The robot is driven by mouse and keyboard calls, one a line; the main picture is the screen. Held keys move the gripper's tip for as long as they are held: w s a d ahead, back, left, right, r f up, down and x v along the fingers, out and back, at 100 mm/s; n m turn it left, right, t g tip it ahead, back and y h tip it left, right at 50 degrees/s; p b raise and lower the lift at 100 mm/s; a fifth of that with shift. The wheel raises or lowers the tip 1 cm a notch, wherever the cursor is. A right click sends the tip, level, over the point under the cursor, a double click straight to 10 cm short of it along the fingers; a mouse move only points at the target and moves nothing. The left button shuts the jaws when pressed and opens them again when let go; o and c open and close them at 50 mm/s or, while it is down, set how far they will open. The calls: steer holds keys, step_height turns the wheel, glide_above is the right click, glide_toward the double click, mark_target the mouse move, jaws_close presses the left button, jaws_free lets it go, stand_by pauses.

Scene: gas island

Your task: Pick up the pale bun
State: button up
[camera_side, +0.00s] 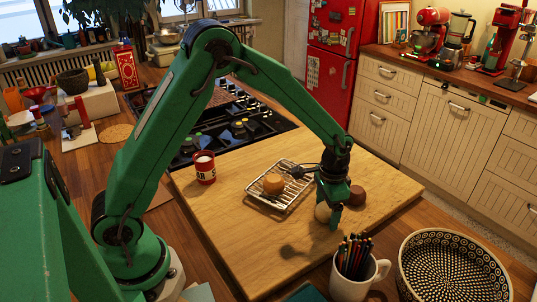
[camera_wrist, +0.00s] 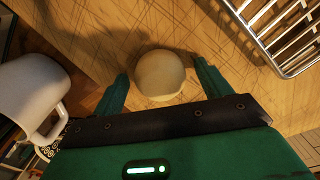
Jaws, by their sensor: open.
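The pale bun (camera_wrist: 160,75) is round and sits on the wooden board (camera_wrist: 110,35). In the wrist view it lies between the two green fingers of my gripper (camera_wrist: 160,90), with a gap visible on each side. My gripper is open and empty. In the side view my gripper (camera_side: 332,222) is low over the front right of the board, and the pale bun (camera_side: 322,212) shows partly behind its fingers. Whether any finger touches the bun cannot be told.
A wire rack (camera_side: 285,201) with an orange-brown bun (camera_side: 273,183) stands left of my gripper. A dark brown bun (camera_side: 356,196) is close behind right. A white mug of pencils (camera_side: 352,277) and patterned bowl (camera_side: 450,270) stand in front. A red-white tin (camera_side: 204,168) is farther left.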

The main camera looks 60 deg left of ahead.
steer(key=c, duration=1)
steer(key=shift+c, duration=0.2)
steer(key=shift+r, duration=5.05)
